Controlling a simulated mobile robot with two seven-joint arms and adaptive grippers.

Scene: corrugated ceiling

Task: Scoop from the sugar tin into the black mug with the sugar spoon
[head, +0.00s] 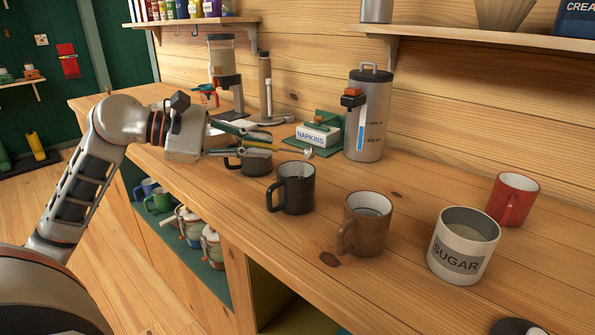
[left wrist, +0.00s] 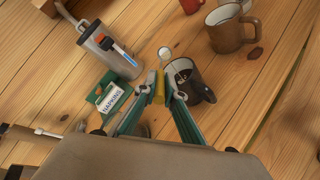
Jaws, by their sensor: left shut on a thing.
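My left gripper (head: 276,150) is shut on the yellow handle of the sugar spoon (head: 308,153). The spoon's round pale bowl sticks out past the fingertips, above and behind the black mug (head: 296,190). In the left wrist view, the spoon bowl (left wrist: 164,53) shows up and left of the black mug (left wrist: 201,92), whose rim is close to the fingertips (left wrist: 160,86). I cannot tell what is in the bowl. The sugar tin (head: 460,255), white with a SUGAR label, stands upright and open at the right, with pale contents inside. My right gripper is not in view.
A brown mug (head: 365,228) stands between the black mug and the tin. A red mug (head: 515,200) is behind the tin. Another dark mug (head: 256,164) is partly hidden by my gripper. A napkin box (head: 318,135) and a grey dispenser (head: 368,125) stand behind.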

